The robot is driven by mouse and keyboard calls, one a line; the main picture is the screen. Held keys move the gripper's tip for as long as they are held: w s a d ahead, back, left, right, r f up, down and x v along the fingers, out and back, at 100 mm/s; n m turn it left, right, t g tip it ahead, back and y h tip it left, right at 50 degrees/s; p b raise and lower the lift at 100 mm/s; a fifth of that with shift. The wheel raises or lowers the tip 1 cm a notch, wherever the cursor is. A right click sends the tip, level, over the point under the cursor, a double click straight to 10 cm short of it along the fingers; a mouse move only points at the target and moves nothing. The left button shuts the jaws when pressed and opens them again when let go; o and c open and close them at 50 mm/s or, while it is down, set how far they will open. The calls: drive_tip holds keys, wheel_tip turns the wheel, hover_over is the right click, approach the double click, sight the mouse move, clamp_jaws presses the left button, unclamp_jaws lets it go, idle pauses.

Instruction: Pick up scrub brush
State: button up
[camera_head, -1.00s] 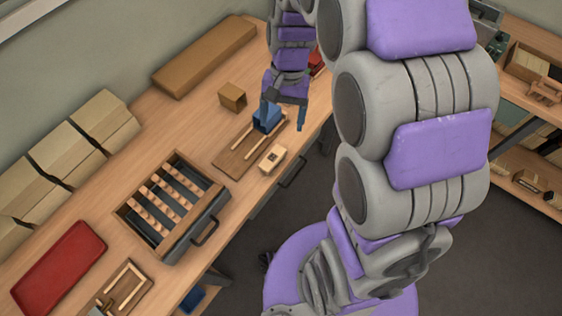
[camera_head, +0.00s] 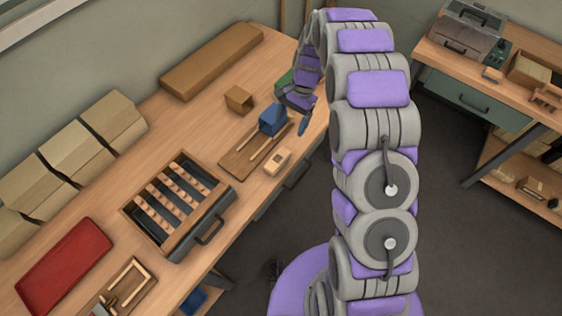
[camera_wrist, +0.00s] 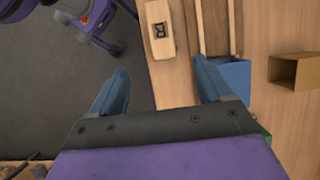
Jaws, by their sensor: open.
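A pale wooden block with a dark mark on top, which looks like the scrub brush (camera_head: 277,161), lies on the bench near its front edge. It also shows at the top of the wrist view (camera_wrist: 159,28), lying ahead of the gap between my fingers and not touching them. Whether bristles are under it cannot be seen. My gripper (camera_wrist: 162,76) is open and empty, its two blue fingers spread above the bench edge. In the head view my gripper (camera_head: 291,114) is right of the blue cup, farther along the bench than the block.
A blue cup (camera_head: 272,122) stands on a wooden tray (camera_head: 236,164) with sticks beside the block. A small open box (camera_head: 239,99) is behind it. A slotted crate (camera_head: 178,204) and a red tray (camera_head: 64,265) are left. Open floor lies right of the bench.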

sight(278, 157)
drive_tip(key=b+x, duration=0.2)
drive_tip(key=x, duration=0.9)
drive_tip(key=shift+a, duration=0.1)
drive_tip(key=shift+b+x, duration=1.15)
drive_tip(key=shift+x, duration=1.8)
drive_tip(key=shift+a+r, duration=0.1)
drive_tip(key=shift+c, duration=0.2)
drive_tip(key=c, duration=1.1)
